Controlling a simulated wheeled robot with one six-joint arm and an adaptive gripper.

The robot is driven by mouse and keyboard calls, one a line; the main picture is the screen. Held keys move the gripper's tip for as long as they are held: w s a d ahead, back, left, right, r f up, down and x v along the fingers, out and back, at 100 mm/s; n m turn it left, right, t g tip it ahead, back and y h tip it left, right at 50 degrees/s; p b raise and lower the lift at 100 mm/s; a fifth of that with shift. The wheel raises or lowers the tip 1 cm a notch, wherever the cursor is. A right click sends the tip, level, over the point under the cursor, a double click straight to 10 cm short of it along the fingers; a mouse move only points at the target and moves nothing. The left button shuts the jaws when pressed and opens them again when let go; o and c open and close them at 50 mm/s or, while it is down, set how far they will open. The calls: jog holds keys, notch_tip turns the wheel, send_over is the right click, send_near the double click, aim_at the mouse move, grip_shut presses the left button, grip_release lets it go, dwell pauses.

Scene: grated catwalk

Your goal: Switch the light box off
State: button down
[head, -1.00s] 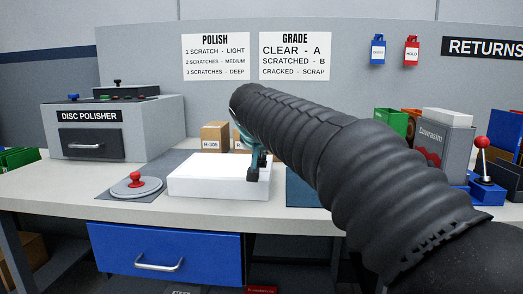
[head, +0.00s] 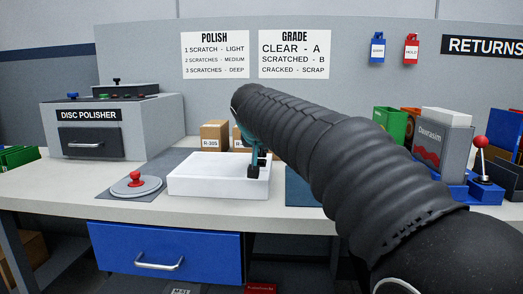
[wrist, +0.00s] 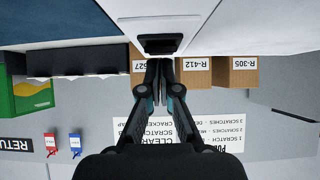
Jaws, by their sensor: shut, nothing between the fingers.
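The light box (head: 205,188) is a low white box on the bench. Its top is dull grey-white inside a visible rim, with no glow. In the wrist view its white side (wrist: 205,12) is at the top, with a black rocker-like switch (wrist: 160,45) in a dark frame. My gripper (head: 254,172) is at the right end of the light box. In the wrist view my gripper (wrist: 158,66) has its fingers together and empty, with the tips just by the switch. I cannot tell whether they touch it. The arm hides part of the area behind the box.
Cardboard boxes (head: 214,136) stand behind the light box. A round plate with a red knob (head: 136,179) is to its left, near the disc polisher (head: 110,130). A blue-based lever with a red ball (head: 481,142) and upright cases (head: 441,145) are at the right.

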dwell(0.3)
jog(key=r, duration=0.4)
jog(key=shift+w+p, duration=0.3)
jog(key=shift+p, duration=0.05)
jog(key=w+r+v, duration=0.1)
jog(key=r+v, duration=0.1)
jog(key=v, duration=0.7)
jog(key=shift+r, duration=0.2)
jog(key=s+d+f+g, duration=0.1)
jog(key=s+d+f, duration=0.5)
jog(key=s+d, duration=0.15)
jog(key=s+d+f+g, duration=0.1)
jog(key=s+d+f, duration=0.3)
jog(key=s+f, duration=0.4)
jog(key=s+d+f+g, duration=0.1)
jog(key=s+d+f, duration=0.3)
jog(key=s+f, duration=0.4)
jog(key=s+d+f+g, duration=0.1)
jog(key=s+d+f, duration=0.3)
jog(key=s+f, duration=0.4)
notch_tip(320, 180, down, 4)
jog(key=shift+s+d+f+g, duration=0.2)
jog(key=shift+s+g, duration=0.2)
